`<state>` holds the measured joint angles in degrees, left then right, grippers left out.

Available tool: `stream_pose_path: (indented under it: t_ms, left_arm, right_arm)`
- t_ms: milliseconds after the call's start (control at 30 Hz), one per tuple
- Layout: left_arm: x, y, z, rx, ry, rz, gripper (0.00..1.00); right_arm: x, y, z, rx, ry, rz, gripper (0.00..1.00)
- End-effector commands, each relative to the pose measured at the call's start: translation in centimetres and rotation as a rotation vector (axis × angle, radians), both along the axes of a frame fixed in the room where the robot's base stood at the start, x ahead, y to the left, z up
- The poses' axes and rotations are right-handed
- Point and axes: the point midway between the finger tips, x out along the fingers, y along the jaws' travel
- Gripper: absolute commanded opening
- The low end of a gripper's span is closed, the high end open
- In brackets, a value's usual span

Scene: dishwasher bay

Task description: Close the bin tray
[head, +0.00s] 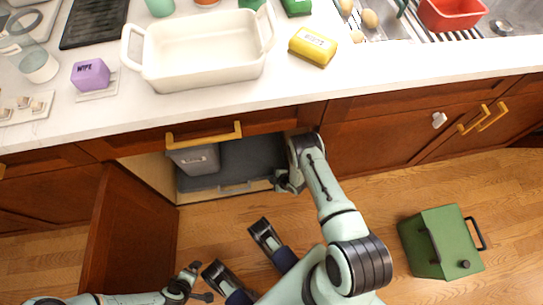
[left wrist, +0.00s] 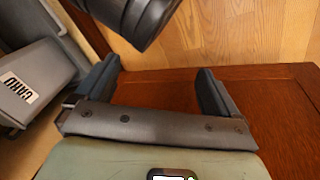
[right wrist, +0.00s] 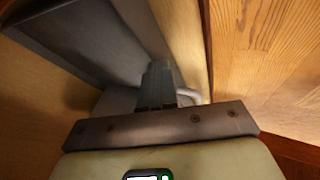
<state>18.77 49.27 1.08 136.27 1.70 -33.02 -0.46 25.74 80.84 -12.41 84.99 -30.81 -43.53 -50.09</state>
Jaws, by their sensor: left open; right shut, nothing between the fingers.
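The bin tray (head: 250,160) is a dark grey pull-out in the open cabinet under the counter, partly slid out. A grey labelled bin (head: 194,160) stands in its left part and also shows in the left wrist view (left wrist: 28,82). My right gripper (head: 288,183) is at the tray's front right corner. In the right wrist view its fingers (right wrist: 157,84) are shut and empty, close to the tray's pale front edge and handle (right wrist: 190,95); contact is unclear. My left gripper (head: 199,281) is low, right of the open cabinet door; its fingers (left wrist: 155,88) are open and empty.
The brown cabinet door (head: 125,235) stands open left of the tray. A drawer with a yellow handle (head: 204,135) is above it. A green box (head: 440,243) sits on the floor at right. The counter holds a white baking dish (head: 200,60). Wood floor is clear between.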

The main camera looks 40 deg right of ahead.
Motion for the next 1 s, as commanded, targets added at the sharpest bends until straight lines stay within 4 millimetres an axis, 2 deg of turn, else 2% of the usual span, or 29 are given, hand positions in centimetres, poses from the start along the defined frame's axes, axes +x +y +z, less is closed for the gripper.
stream_pose_path:
  t_ms: [33, 100, 200, 600, 800, 1000]
  left_arm:
    - [0.7, -0.3, 1.5, -0.003, -0.025, -0.005, 0.95]
    - [1.4, -0.7, 3.0, -0.006, -0.054, -0.01, 0.95]
    - [-1.2, -1.8, 4.1, -0.036, 0.017, -0.033, 0.95]
    - [-8.4, -5.2, 9.5, -0.131, 0.211, -0.11, 0.95]
    - [-9.3, -5.3, 11.0, -0.139, 0.241, -0.117, 0.95]
    - [-9.6, -5.4, 11.2, -0.14, 0.25, -0.118, 0.95]
  right_arm:
    - [-0.3, -0.2, 1.2, -0.002, -0.003, -0.002, 0.0]
    - [-1.0, -0.2, 2.0, -0.001, 0.001, 0.0, 0.0]
    - [-2.0, -0.2, 3.3, 0.0, 0.002, 0.0, 0.0]
    - [-5.8, -0.4, 7.6, 0.004, 0.011, 0.003, 0.0]
    - [-7.2, -0.5, 9.1, 0.005, 0.013, 0.005, 0.0]
    - [-7.6, -0.5, 9.4, 0.005, 0.012, 0.006, 0.0]
